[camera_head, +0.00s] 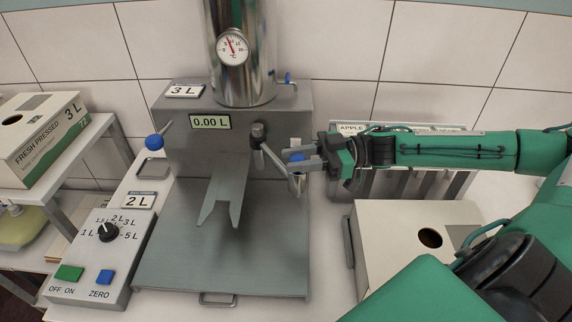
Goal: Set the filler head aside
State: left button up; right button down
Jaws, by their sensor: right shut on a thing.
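The filler machine (180,140) stands at the centre, with a display reading 0.00 L. A grey swing arm (272,158) runs from a dark pivot (258,132) on its front, out to the right. The filler head (297,184) is at the arm's end, with a blue part at its top, right of the forked bracket (226,190). My right gripper (301,162) reaches in from the right and is shut on the filler head. Its fingers hide part of the head. My left gripper is not in view.
A control box (100,250) with a knob and buttons stands at the left front. A "3 L" carton (38,130) is on a side table at the far left. A pale carton (400,240) with a round hole stands right of the machine. The machine's lower tray (225,262) is clear.

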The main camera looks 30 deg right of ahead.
jog(key=shift+d+n+g+y, duration=0.3)
jog(key=shift+d+n+g, duration=0.2)
jog(key=shift+d+g, duration=0.3)
jog(key=shift+w, duration=0.1)
jog(key=c, duration=1.1)
grip_release()
jog(key=shift+d, duration=0.1)
jog(key=shift+s+d+f+b, duration=0.1)
jog(key=shift+s+d+b, duration=0.1)
jog(key=shift+d+b, duration=0.15)
jog(key=b+v, duration=0.3)
jog(key=v, duration=1)
